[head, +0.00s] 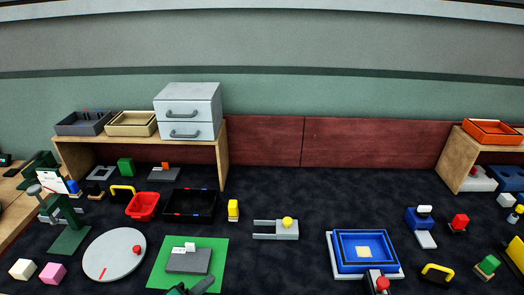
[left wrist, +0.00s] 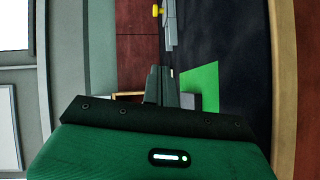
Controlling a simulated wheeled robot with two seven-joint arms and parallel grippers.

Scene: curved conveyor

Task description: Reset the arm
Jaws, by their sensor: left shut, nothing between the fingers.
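My left gripper (head: 204,283) shows at the bottom edge of the head view, in front of the green mat (head: 218,262). Only its grey fingers and a bit of its green body show there. In the left wrist view its fingers (left wrist: 160,84) are together and hold nothing. The green mat also shows in that view (left wrist: 205,85), beside the fingers. A grey block (head: 188,262) with a small white piece (head: 190,246) lies on the mat, just beyond the gripper. My right gripper is not in view.
A white round plate (head: 112,262) lies left of the mat. A black tray (head: 190,218) and a red bin (head: 143,206) stand behind. A grey fork-shaped piece with a yellow knob (head: 287,222) and a blue tray (head: 340,252) are to the right. The dark table between mat and blue tray is clear.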

